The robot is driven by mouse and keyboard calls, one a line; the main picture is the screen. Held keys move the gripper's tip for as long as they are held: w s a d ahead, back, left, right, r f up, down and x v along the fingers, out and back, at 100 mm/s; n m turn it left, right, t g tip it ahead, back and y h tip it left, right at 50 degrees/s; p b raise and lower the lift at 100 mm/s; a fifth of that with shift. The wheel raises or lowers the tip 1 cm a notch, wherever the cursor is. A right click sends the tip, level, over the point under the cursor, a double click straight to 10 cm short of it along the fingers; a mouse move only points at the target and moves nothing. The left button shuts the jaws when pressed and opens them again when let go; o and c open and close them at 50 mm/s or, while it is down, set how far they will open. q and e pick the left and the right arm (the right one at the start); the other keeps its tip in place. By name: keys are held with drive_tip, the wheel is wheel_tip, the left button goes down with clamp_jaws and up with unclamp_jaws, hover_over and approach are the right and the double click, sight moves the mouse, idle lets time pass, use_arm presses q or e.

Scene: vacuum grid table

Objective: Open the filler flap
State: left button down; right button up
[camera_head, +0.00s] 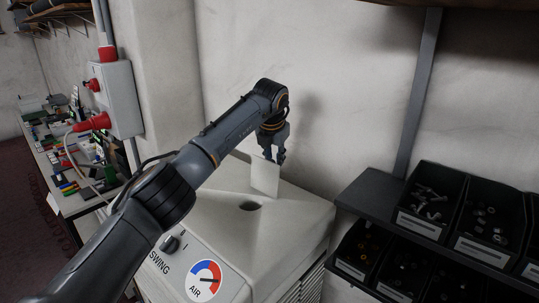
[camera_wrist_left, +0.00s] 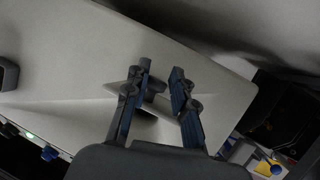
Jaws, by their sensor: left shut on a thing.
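The filler flap (camera_head: 265,178) is a thin pale plate standing steeply upright behind a dark round opening (camera_head: 250,206) in the top of the white air unit (camera_head: 305,212). My left gripper (camera_head: 275,157) is at the flap's upper edge, pointing down, shut on the flap. In the left wrist view, the two blue-padded fingers of the left gripper (camera_wrist_left: 162,70) show with a gap between them. My right gripper is in neither view.
A dial marked AIR (camera_head: 203,281) and a SWING knob (camera_head: 170,243) are on the unit's front. Black bins (camera_head: 432,203) of hardware stand on a dark shelf at right. A wall is close behind the unit. A table (camera_head: 72,204) with colourful bricks is at left.

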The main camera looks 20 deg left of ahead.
sight(273, 183)
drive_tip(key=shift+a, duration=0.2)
use_arm(q)
drive_tip(key=shift+d+f, duration=0.1)
drive_tip(key=c, duration=1.1)
unclamp_jaws()
drive_tip(key=v, duration=1.2)
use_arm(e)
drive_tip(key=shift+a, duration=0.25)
use_arm(q)
drive_tip(key=shift+f, duration=0.1)
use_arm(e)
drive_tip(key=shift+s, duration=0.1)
